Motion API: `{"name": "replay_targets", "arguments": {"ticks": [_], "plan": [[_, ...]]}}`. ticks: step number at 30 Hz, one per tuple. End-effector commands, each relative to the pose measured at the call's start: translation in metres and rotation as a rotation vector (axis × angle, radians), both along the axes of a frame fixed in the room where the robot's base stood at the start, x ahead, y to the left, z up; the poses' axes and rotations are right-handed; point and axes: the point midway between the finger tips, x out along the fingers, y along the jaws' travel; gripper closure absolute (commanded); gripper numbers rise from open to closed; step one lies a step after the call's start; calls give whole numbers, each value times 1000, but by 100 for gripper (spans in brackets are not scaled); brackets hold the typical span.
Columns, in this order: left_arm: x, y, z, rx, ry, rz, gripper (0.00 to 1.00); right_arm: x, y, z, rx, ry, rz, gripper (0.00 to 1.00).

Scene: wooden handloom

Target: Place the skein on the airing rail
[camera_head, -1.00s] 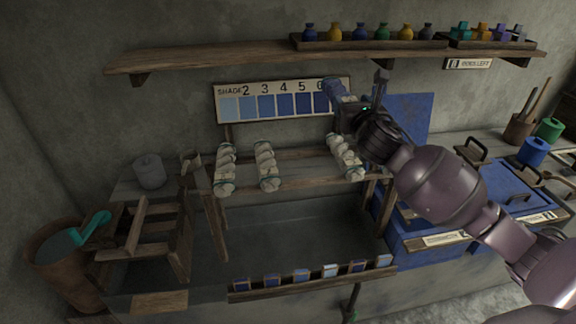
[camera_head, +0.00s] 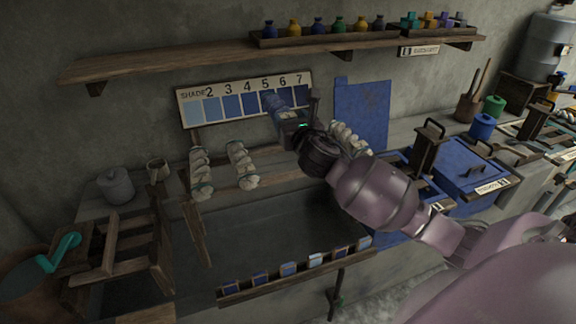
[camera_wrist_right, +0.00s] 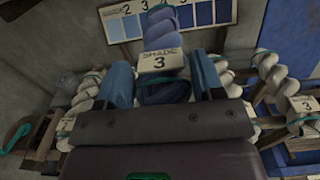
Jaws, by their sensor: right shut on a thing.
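My right gripper (camera_head: 290,120) is shut on a twisted blue skein (camera_head: 271,102) in the head view, in front of the shade board. In the right wrist view the skein (camera_wrist_right: 162,30) stands between two blue fingers and bears a tag reading "SHADE 3". The wooden airing rail (camera_head: 275,178) runs above the basin, below and behind the gripper. Two pale skeins (camera_head: 242,166) hang on its left part, and another pale skein (camera_head: 343,135) on the right is partly hidden by my arm. The held skein looks apart from the rail. My left gripper is out of view.
The shade board (camera_head: 190,107) is on the wall behind. A shelf (camera_head: 170,67) with bottles runs above. A strip with colour samples (camera_head: 288,269) lies along the basin front. A blue vat lid (camera_head: 463,165) is at right. Rail space between the pale skeins looks free.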

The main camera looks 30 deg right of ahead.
Motion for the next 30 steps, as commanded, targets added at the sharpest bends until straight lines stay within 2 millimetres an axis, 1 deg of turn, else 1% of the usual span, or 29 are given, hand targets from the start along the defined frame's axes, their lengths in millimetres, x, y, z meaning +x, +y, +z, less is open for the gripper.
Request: {"name": "replay_targets", "arguments": {"ticks": [1,3,10,12,15,20,23,27,30], "plan": [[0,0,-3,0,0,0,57,0,0,-14,5,2,-1,66],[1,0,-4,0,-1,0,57,0,0,-29,5,3,-1,66],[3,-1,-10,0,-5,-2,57,0,0,-76,2,1,-1,66],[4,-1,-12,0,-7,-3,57,0,0,-85,2,1,-1,66],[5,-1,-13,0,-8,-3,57,0,0,-93,1,-2,0,66],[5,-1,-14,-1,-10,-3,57,0,0,-100,1,-1,0,66],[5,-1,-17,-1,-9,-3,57,0,0,-111,1,1,0,66],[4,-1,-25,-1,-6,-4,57,0,0,-132,3,1,-1,66],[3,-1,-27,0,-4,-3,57,0,0,-140,1,0,0,66]]}}
